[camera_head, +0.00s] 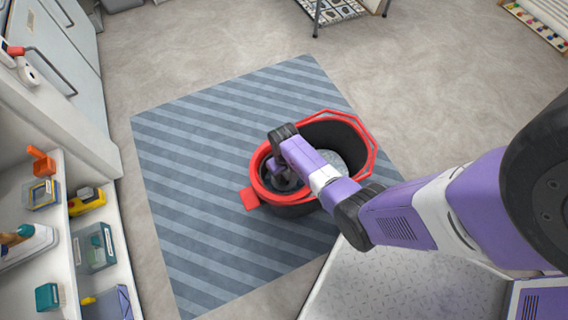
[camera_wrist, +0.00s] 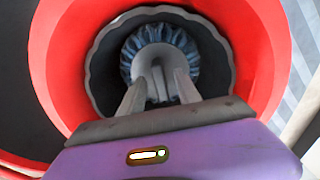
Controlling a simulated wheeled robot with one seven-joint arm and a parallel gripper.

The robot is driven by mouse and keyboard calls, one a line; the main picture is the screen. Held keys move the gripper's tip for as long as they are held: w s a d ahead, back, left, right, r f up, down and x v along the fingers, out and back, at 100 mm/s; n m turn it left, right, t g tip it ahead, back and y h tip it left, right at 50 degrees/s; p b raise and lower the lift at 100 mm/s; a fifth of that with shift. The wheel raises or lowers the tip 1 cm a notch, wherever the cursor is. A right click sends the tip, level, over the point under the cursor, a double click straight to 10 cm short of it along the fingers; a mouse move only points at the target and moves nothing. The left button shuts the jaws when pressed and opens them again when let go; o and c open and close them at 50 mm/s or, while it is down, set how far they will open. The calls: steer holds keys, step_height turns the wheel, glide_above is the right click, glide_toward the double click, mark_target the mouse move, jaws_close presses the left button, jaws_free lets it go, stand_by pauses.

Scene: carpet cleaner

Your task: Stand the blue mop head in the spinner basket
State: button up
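The blue mop head (camera_wrist: 178,41) sits inside the dark, scalloped spinner basket (camera_wrist: 216,62) in the wrist view, with its pale grey socket facing my camera. Whether its base rests on the basket floor is hidden. My gripper (camera_wrist: 159,82) reaches down into the basket. Its two fingers stand on either side of the socket, and I cannot tell whether they press on it or stand clear. In the head view the red-rimmed black bucket (camera_head: 371,137) stands on the mat, and my wrist hides most of its left part and the mop head.
The bucket stands on a blue striped mat (camera_head: 205,150). A white shelf (camera_head: 112,205) with boxes and small tools lies to the left. A pale speckled surface (camera_head: 400,285) is at the front right. Floor beyond the mat is mostly clear, with a rack (camera_head: 335,12) at the back.

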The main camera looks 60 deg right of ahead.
steer(key=o, duration=0.6)
steer(key=shift+c, duration=0.2)
steer(key=shift+r+p, duration=3.45)
steer(key=shift+p, duration=0.1)
